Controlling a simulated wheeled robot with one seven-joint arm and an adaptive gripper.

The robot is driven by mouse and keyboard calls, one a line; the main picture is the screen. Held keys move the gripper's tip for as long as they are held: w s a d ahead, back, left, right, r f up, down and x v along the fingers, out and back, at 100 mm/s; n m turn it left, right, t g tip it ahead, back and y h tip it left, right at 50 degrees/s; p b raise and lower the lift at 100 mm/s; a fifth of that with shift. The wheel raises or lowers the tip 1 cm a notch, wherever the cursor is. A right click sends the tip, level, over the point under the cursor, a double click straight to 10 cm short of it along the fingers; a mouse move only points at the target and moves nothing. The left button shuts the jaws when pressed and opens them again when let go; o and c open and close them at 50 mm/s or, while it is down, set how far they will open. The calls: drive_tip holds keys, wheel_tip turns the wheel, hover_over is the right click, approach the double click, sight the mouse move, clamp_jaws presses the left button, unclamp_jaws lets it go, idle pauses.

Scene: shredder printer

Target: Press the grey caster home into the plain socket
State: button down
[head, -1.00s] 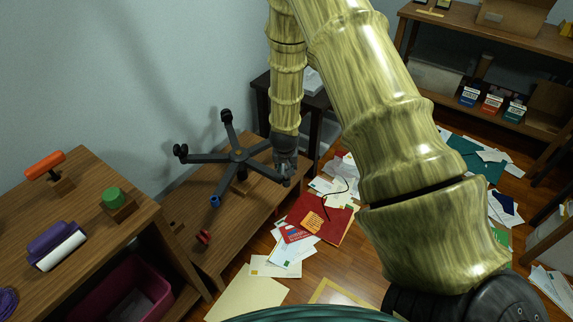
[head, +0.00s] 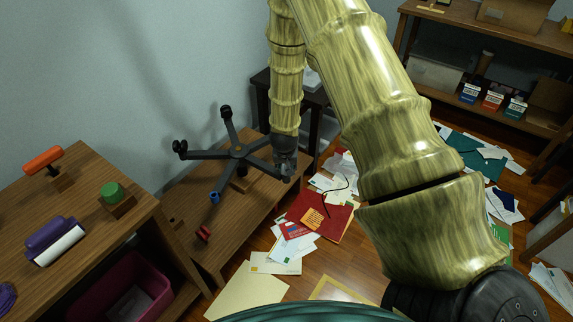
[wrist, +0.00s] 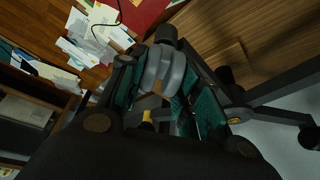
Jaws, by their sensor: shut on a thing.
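A dark five-legged chair base (head: 236,152) lies on a low wooden bench, its legs spread around a hub. It also shows at the right of the wrist view (wrist: 275,88). Black casters stand on the far leg end (head: 225,112) and left leg end (head: 180,148); a blue piece (head: 214,197) is at the near leg end. My gripper (head: 284,168) is over the right leg's end. In the wrist view my gripper (wrist: 158,85) is shut on the grey caster (wrist: 165,68). A dark leg end (wrist: 166,34) is right by it. Whether the caster is seated cannot be told; the plain socket is mostly hidden.
A wooden cabinet (head: 130,240) at left carries an orange-handled tool (head: 43,160), a green knob (head: 112,191) and a purple roller (head: 52,236). A small red piece (head: 204,234) lies on the bench. Papers and a red folder (head: 325,218) litter the floor. A dark stand (head: 318,115) is behind my gripper.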

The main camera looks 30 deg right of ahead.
drive_tip(key=shift+f, duration=0.35)
drive_tip(key=c, duration=0.9)
unclamp_jaws()
drive_tip(key=shift+c, duration=0.2)
drive_tip(key=v, duration=1.2)
drive_tip(key=s+a+f+n+g, duration=0.2)
drive_tip(key=s+a+f+n, duration=0.35)
drive_tip(key=s+f, duration=1)
drive_tip(key=s+a+f+n+g+y, duration=0.1)
drive_tip(key=s+a+f+y, duration=0.15)
drive_tip(key=s+a, duration=0.55)
drive_tip(key=s+a+f+n+g+y, duration=0.1)
drive_tip(key=s+a+f, duration=0.3)
drive_tip(key=s, duration=0.8)
wheel_tip(320, 180, up, 18)
drive_tip(key=p, duration=1.7)
drive_tip(key=shift+f+h, duration=0.25)
drive_tip(key=shift+h, duration=0.1)
